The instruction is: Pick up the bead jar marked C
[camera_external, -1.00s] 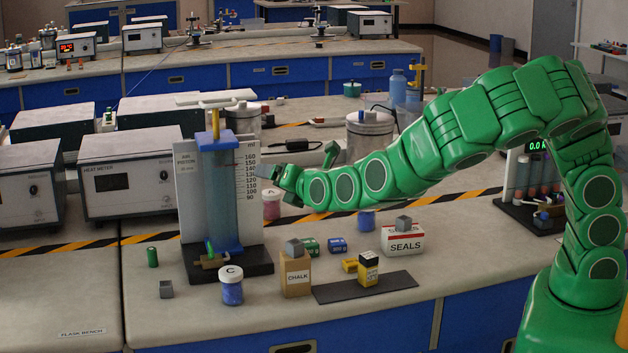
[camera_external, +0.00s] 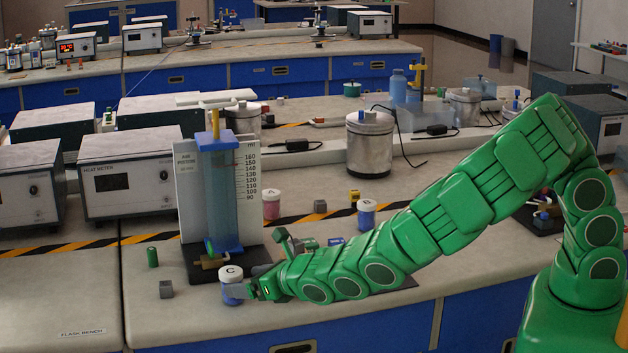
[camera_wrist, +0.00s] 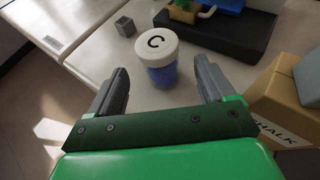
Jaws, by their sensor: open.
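The bead jar marked C (camera_external: 231,284) has a white lid with a black C and blue beads inside. It stands upright on the bench near the front edge, just in front of the air piston stand. In the wrist view the jar (camera_wrist: 160,62) is ahead, centred between the two finger lines and beyond or level with the tips. My gripper (camera_external: 247,283) is open and low beside the jar, on its right. In the wrist view my gripper (camera_wrist: 161,78) shows both grey fingers apart with nothing held. I cannot tell whether a finger touches the jar.
The air piston apparatus (camera_external: 217,195) stands on a dark base behind the jar. The chalk box (camera_wrist: 285,105) is close on the right of my gripper. A grey cube (camera_external: 166,289) and a green cylinder (camera_external: 152,257) lie to the left. Other jars stand farther back.

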